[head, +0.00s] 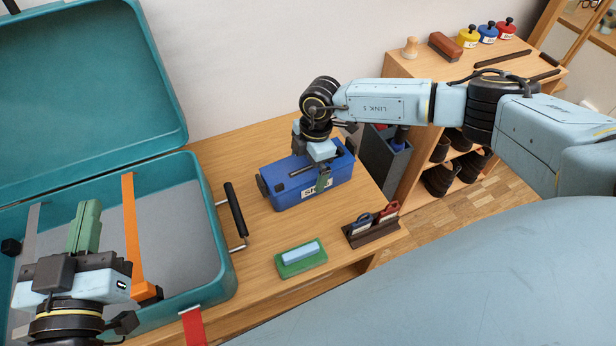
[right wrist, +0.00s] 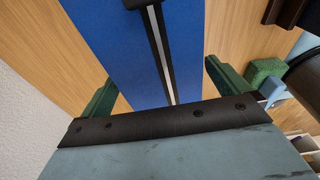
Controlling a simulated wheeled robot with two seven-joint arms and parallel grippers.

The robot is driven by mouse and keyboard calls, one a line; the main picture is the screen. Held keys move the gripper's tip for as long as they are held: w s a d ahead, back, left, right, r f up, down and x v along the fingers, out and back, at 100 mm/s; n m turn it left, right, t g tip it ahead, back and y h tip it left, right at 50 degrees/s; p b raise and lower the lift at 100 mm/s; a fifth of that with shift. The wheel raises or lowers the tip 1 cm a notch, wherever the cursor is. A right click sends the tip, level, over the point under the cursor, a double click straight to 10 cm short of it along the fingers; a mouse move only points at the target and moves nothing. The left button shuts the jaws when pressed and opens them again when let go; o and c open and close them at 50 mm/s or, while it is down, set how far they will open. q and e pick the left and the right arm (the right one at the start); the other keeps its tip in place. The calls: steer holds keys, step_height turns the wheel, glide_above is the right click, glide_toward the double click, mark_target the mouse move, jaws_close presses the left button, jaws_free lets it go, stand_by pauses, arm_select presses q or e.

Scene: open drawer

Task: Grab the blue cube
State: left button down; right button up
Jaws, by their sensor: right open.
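The blue cube shows as a long blue box (head: 290,190) with a black handle bar on top and a white label on its front, on the wooden table. My right gripper (head: 322,180) is just above the box, pointing down. In the right wrist view the blue box (right wrist: 125,50) shows between the two spread green fingers (right wrist: 160,85), with its black bar running between them. I cannot tell whether the fingers touch it. My left gripper (head: 85,225) is over the open teal case, its green fingers together, with nothing seen in them.
The open teal case (head: 215,270) fills the left, its black handle (head: 236,210) beside the box. A green block with a pale blue top (head: 301,256) and a dark rack (head: 372,228) stand at the table's front. A grey bin (head: 382,160) stands behind right.

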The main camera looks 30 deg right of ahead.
steer(key=c, duration=1.1)
steer(key=shift+o, duration=0.2)
steer(key=shift+r, duration=0.1)
